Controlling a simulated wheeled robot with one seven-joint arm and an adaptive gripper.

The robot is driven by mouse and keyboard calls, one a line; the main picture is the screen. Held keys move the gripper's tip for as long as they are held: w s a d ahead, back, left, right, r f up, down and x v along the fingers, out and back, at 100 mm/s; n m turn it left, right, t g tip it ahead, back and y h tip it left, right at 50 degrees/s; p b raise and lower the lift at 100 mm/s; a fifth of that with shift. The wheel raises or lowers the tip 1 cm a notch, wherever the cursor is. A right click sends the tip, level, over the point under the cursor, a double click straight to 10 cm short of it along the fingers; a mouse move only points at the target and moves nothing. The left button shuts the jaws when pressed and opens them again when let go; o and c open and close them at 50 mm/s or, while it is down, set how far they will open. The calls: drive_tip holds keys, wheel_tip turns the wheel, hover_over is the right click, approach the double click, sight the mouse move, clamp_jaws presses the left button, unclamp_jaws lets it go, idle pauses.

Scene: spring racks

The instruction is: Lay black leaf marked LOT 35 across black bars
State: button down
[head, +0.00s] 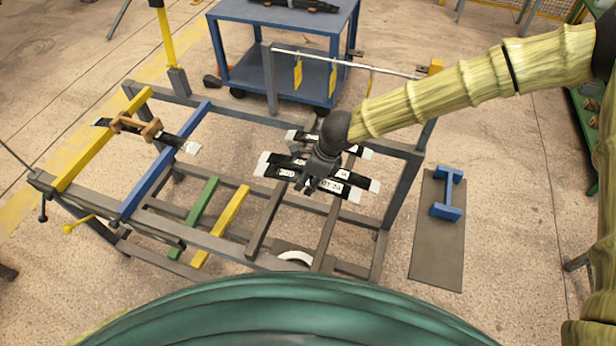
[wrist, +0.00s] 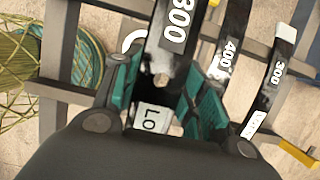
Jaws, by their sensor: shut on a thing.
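My gripper (head: 312,184) is shut on the nearest black leaf (head: 345,191), which has white ends and tags. In the wrist view this leaf (wrist: 158,70) shows "300", and a tag starting "LO" sits between the teal finger pads of my gripper (wrist: 158,100); the lot number is cut off there and too small to be sure of in the head view. The leaf is over the dark bars (head: 266,222); I cannot tell whether it touches them. A second leaf marked 400 (wrist: 228,55) and a third marked 300 (wrist: 272,80) lie beyond it.
Another black leaf (head: 172,139) with a wooden block (head: 135,126) spans the yellow bar (head: 82,158) and blue bar (head: 160,170). Short green (head: 196,212) and yellow (head: 222,226) bars stand between. A blue cart (head: 255,55) is behind; a blue stand (head: 446,195) is on the right mat.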

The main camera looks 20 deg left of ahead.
sight(322, 183)
drive_tip(key=shift+a+r+p, duration=0.1)
drive_tip(key=shift+r+p, duration=0.2)
drive_tip(key=shift+p, duration=0.1)
wheel_tip(322, 183, down, 7)
drive_tip(key=b, duration=0.2)
drive_tip(key=shift+f, duration=0.2)
drive_tip(key=shift+f+b, duration=0.55)
drive_tip(key=shift+f, duration=0.35)
idle(1.0)
drive_tip(key=c, duration=0.7)
unclamp_jaws()
drive_tip(key=shift+c, duration=0.2)
drive_tip(key=shift+s, duration=0.1)
drive_tip(key=v, duration=1.2)
